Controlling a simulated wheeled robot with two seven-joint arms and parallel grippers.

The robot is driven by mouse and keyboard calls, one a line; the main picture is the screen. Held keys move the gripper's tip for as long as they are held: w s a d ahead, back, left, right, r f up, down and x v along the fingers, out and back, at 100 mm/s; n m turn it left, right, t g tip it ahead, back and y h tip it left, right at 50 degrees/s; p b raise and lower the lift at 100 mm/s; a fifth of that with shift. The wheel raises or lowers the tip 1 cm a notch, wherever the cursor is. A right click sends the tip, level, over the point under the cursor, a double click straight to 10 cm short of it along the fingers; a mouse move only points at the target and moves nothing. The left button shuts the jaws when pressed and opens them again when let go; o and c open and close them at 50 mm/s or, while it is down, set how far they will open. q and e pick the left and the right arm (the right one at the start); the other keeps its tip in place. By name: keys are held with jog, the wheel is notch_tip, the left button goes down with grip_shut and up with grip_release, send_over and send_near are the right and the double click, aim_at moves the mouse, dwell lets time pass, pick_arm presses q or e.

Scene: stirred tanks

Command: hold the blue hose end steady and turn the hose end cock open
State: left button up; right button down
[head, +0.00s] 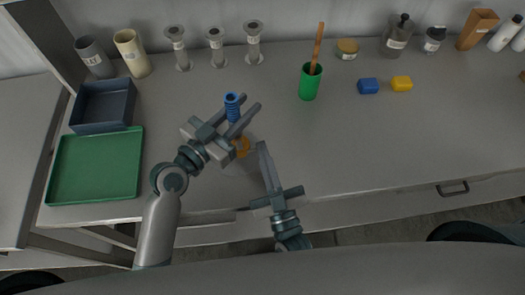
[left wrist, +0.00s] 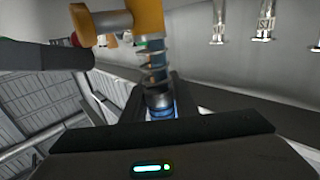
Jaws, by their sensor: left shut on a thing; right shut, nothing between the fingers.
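The blue hose end (head: 232,105) is a ribbed blue piece standing up between the fingers of my left gripper (head: 246,109). In the left wrist view my left gripper (left wrist: 156,106) is shut on it, and a blue band (left wrist: 160,113) shows low between the fingers. Above it is a coiled section. An orange-yellow cock body (left wrist: 148,18) with a grey cylinder shows at the top; in the head view it is an orange patch (head: 242,147) partly hidden by the left gripper. My right gripper (head: 263,150) is shut and empty, its tips just right of the orange part. I cannot tell whether they touch.
A green tray (head: 97,170) and a dark blue bin (head: 103,104) lie at the left. A green cup (head: 309,84) with a stick stands behind, with a blue block (head: 368,86) and a yellow block (head: 402,83) to its right. Bottles and jars line the back. The bench's right front is clear.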

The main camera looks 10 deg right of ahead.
jog(key=shift+s, duration=0.1)
jog(key=v, duration=1)
